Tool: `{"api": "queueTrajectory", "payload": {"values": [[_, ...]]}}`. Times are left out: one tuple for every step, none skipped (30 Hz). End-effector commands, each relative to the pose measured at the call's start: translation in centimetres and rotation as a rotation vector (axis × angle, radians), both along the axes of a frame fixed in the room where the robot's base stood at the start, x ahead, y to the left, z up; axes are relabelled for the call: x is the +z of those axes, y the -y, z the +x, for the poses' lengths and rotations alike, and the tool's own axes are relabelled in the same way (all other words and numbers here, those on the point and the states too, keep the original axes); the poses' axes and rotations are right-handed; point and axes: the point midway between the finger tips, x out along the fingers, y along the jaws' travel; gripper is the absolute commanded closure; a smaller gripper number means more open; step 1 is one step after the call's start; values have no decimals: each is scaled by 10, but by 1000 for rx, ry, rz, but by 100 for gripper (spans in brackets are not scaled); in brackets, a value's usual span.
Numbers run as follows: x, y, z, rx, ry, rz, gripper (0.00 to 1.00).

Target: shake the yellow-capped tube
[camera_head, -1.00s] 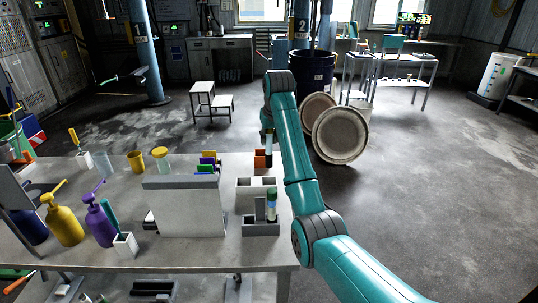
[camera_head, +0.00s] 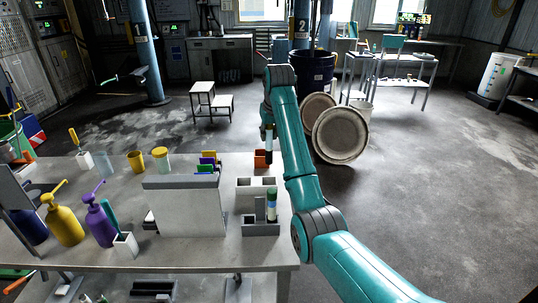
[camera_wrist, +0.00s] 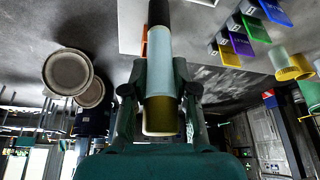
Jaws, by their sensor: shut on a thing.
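The yellow-capped tube (camera_wrist: 160,85) is in the wrist view, with an olive-yellow cap, a pale blue label band and a dark body. My gripper (camera_wrist: 157,78) is shut on it around the label, just beside the cap. In the head view the tube (camera_head: 268,145) hangs about upright near the table's back right corner, above or beside the small orange holder; the exact gap is unclear. Its cap and my gripper's fingers are hard to make out in the head view.
A grey-white panel (camera_head: 183,212), pump bottles (camera_head: 65,222) and coloured cards (camera_head: 208,161) stand to the left. Open floor with a blue barrel (camera_head: 312,70) lies beyond the table.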

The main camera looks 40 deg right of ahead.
Motion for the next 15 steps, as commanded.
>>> {"api": "queueTrajectory", "payload": {"values": [[-12,0,0,0,0,0,100],[-16,0,0,0,1,0,100],[-20,0,0,0,1,0,100],[-22,0,0,0,2,-1,100],[-22,0,0,0,3,-1,100],[-19,0,1,0,4,-1,100],[-14,0,1,0,6,-2,100],[-6,1,1,0,8,-3,100],[5,1,1,0,8,-4,100],[15,1,1,0,8,-4,100],[25,1,1,0,8,-4,100],[38,1,1,0,8,-4,100],[46,1,1,0,7,-2,100],[55,1,1,0,8,-3,100],[64,0,1,0,6,-2,100]]}}
